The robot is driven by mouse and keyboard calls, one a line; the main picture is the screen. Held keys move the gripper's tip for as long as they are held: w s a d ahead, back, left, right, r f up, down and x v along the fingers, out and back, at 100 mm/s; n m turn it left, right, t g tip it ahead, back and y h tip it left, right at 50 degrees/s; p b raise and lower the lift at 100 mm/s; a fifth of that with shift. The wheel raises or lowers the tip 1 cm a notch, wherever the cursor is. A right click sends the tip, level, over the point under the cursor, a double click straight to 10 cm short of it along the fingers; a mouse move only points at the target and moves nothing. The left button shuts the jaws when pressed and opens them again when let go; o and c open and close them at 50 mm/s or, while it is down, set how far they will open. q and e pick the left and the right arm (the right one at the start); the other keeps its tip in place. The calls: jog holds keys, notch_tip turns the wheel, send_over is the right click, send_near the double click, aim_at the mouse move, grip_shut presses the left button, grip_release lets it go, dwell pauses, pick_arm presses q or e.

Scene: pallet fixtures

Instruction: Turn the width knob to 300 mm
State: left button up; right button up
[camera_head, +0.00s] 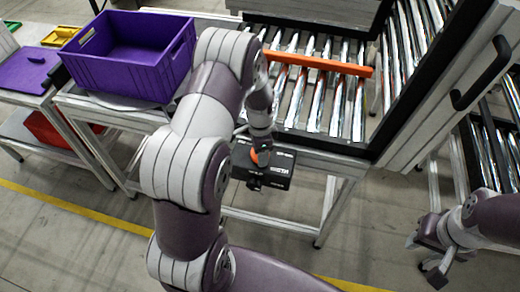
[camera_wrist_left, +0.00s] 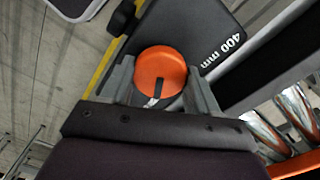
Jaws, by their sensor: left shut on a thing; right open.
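The orange width knob (camera_wrist_left: 160,72) sits on a black panel (camera_wrist_left: 200,25) in the left wrist view. A dark mark shows on the knob's side towards my gripper. The panel reads "400 mm" to the right of the knob; no 300 mm label is visible. My left gripper (camera_wrist_left: 161,88) is shut on the knob, one finger on each side. In the head view the knob (camera_head: 262,157) is a small orange patch, partly covered by my left gripper (camera_head: 261,146), on the black control box (camera_head: 278,173). My right gripper (camera_head: 435,256) is open and empty at the lower right.
An orange bar (camera_head: 320,63) lies across the roller conveyor (camera_head: 292,105) behind the control box. A purple crate (camera_head: 118,72) stands on a table at the left. A slanted frame with rollers rises at the right. The floor around my right gripper is clear.

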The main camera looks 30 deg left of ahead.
pick_arm(q)
jog(key=shift+w, duration=0.1)
jog(key=o, duration=1.1)
jog(key=shift+c, duration=0.2)
notch_tip(320, 180, up, 13)
jog(key=b, duration=0.1)
jog(key=shift+f, duration=0.1)
